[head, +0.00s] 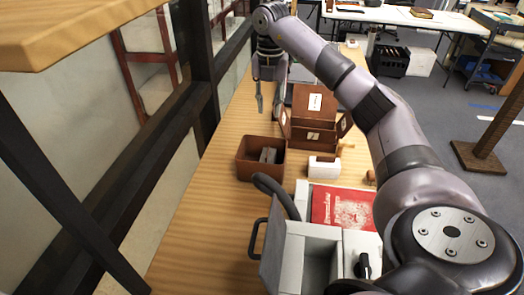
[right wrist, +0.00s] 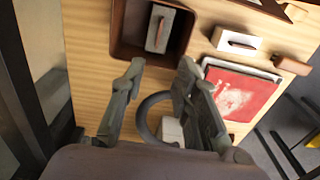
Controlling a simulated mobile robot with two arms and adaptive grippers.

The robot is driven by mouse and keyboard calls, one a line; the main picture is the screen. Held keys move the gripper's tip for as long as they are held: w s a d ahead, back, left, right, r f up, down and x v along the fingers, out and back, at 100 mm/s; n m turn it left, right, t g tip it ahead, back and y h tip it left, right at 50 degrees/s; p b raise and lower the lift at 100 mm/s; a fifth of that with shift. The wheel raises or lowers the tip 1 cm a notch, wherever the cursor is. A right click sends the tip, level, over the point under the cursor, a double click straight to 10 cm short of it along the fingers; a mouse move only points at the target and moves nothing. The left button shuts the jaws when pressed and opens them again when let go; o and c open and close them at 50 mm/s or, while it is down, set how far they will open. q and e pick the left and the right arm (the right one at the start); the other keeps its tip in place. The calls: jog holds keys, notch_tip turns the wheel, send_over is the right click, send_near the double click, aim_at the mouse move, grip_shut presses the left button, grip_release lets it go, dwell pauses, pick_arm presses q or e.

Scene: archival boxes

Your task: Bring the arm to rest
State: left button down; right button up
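My right arm reaches from the lower right over the table to the far left in the head view. Its gripper (head: 268,106) points down, with its two fingers apart and nothing between them. In the right wrist view the open gripper (right wrist: 161,72) also shows, its fingertips apart near the edge of a brown bin (right wrist: 118,30). A grey box (right wrist: 161,28) lies inside that bin. The same brown bin (head: 247,172) stands nearer than the gripper in the head view. My left gripper is in neither view.
A brown wooden box (head: 312,105) with raised lid, a white box (head: 323,167), a red book (head: 342,206) and a grey open container (head: 300,262) with a dark curved handle crowd the wooden table (head: 205,215). A dark-framed window lines the left. Table surface left of the bin is bare.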

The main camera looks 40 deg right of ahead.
jog(key=shift+r, duration=1.4)
